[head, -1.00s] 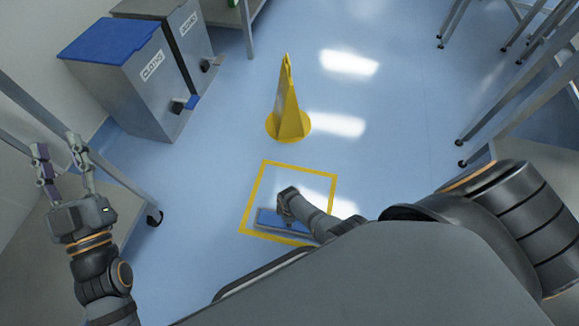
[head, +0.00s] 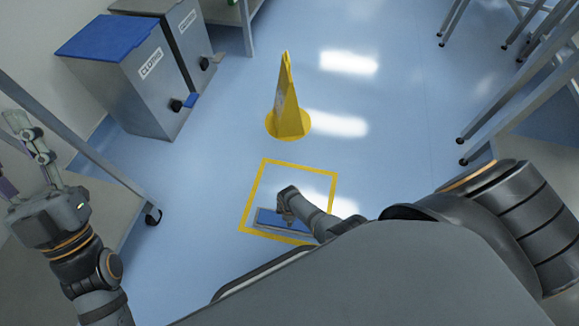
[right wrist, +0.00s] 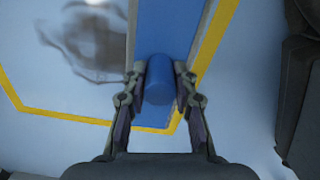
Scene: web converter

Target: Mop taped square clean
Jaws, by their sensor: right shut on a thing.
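The yellow taped square (head: 251,190) lies on the blue floor in the head view. A flat blue mop (head: 268,217) lies along its near side, inside the tape. My right gripper (head: 284,208) is over the mop. In the right wrist view its fingers (right wrist: 160,88) are shut on the mop's blue cylindrical grip (right wrist: 159,78), above the long blue mop plate (right wrist: 166,25). A dark smudgy patch (right wrist: 95,45) shows left of the plate; I cannot tell whether it is dirt or a reflection. My left gripper (head: 14,160) is open and empty at the left edge.
A yellow cone-shaped floor sign (head: 288,105) stands beyond the square. A blue-lidded bin (head: 130,90) marked for cloths and a grey bin (head: 185,40) stand at the upper left. A table leg with a castor (head: 153,215) is left; metal frames (head: 520,110) stand right. Floor between is clear.

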